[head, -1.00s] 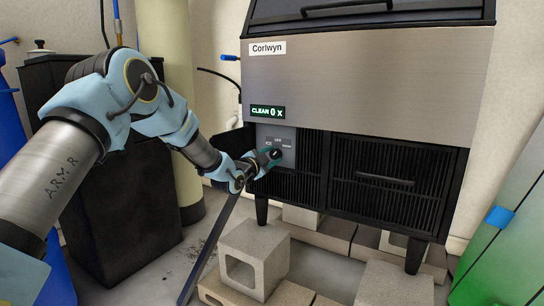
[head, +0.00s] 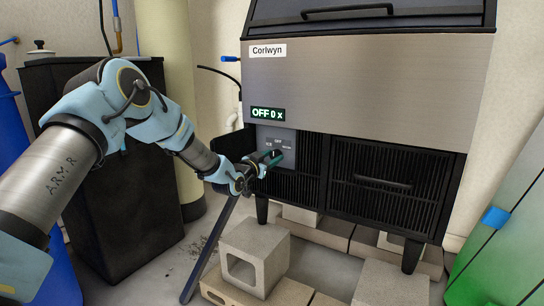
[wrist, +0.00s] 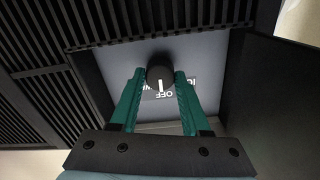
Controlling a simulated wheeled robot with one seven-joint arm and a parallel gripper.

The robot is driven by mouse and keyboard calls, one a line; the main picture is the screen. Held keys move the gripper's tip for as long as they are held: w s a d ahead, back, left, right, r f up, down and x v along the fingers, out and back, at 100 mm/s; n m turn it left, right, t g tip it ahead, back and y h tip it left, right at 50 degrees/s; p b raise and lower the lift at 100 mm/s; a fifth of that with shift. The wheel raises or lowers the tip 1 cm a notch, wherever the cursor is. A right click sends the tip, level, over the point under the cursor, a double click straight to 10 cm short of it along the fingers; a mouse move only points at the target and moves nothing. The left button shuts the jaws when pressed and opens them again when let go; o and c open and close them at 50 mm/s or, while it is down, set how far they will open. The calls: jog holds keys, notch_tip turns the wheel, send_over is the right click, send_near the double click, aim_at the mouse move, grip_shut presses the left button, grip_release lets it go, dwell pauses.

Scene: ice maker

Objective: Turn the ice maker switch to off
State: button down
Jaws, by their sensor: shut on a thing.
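The ice maker (head: 360,95) is a steel cabinet labelled Corlwyn with black louvres below. The switch is a round black knob (wrist: 160,77) with a white pointer line on a grey panel (wrist: 208,80). In the wrist view the pointer lines up with the word OFF. My gripper (wrist: 160,80) has its green fingers on either side of the knob and is shut on it. In the head view my gripper (head: 275,158) is at the control panel (head: 272,140) and hides the knob.
Concrete blocks (head: 256,253) stand on the floor under and before the ice maker. A black cabinet (head: 120,190) stands at the left, with a cream column (head: 166,60) behind it. A green panel (head: 515,240) is at the right edge.

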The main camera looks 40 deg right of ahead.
jog(key=shift+f, duration=0.1)
dwell(0.4)
jog(key=shift+c, duration=1.9)
grip_release()
jog(key=p+v, duration=0.2)
jog(key=v, duration=0.9)
jog(key=shift+p, duration=0.35)
